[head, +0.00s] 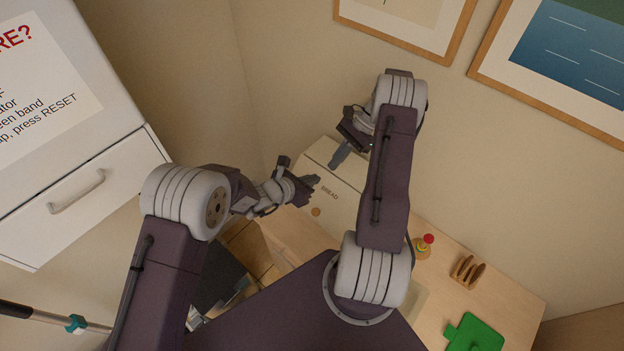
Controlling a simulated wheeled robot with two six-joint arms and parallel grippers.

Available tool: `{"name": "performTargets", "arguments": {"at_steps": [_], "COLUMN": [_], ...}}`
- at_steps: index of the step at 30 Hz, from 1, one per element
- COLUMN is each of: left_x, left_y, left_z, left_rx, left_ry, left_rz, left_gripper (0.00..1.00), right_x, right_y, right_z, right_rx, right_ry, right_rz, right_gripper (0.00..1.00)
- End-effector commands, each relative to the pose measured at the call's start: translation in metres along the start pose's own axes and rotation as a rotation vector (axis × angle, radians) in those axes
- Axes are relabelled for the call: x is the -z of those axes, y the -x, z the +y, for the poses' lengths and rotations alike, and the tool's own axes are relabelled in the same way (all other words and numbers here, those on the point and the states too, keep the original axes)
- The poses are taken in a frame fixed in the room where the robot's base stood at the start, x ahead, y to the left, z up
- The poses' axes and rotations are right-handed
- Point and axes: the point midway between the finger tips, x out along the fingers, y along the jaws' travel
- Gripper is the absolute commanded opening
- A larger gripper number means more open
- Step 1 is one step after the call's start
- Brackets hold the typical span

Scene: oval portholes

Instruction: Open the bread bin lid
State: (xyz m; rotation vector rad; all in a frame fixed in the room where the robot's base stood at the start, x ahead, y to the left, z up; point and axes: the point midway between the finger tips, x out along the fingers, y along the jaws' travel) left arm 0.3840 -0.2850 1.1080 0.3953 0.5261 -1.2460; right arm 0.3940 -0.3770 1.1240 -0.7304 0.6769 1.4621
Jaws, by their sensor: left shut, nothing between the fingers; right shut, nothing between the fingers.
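The cream bread bin (338,203) stands on the wooden counter against the wall, with BREAD lettered on its front and a round wooden knob (316,211) below the lettering. Its lid looks down, though my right arm hides the bin's right part. My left gripper (315,181) is shut and empty, at the left edge of the bin near its front. My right gripper (335,163) is shut and empty, with its fingers pointing down over the bin's top. I cannot tell whether either gripper touches the bin.
On the counter (440,290) right of the bin are a small item with a red top (428,239), a wooden rack (467,272) and a green board (478,333). A white drawer cabinet (90,190) stands at left. Framed pictures (570,55) hang on the wall.

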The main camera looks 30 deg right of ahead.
Motion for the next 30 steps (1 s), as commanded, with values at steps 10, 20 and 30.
{"name": "performTargets", "arguments": {"at_steps": [10,20,30], "left_x": [0.000,0.000,0.000], "left_y": [0.000,0.000,0.000], "left_z": [0.000,0.000,0.000], "left_rx": [0.000,0.000,0.000], "left_ry": [0.000,0.000,0.000], "left_rz": [0.000,0.000,0.000], "left_gripper": [0.00,0.00,0.00], "right_x": [0.000,-0.010,-0.054], "right_y": [0.000,0.013,0.070], "right_z": [0.000,-0.001,-0.003], "right_rx": [0.000,0.003,0.002], "right_ry": [0.000,0.002,0.002], "right_rz": [0.000,0.003,0.002], "right_gripper": [0.50,0.50,0.50]}}
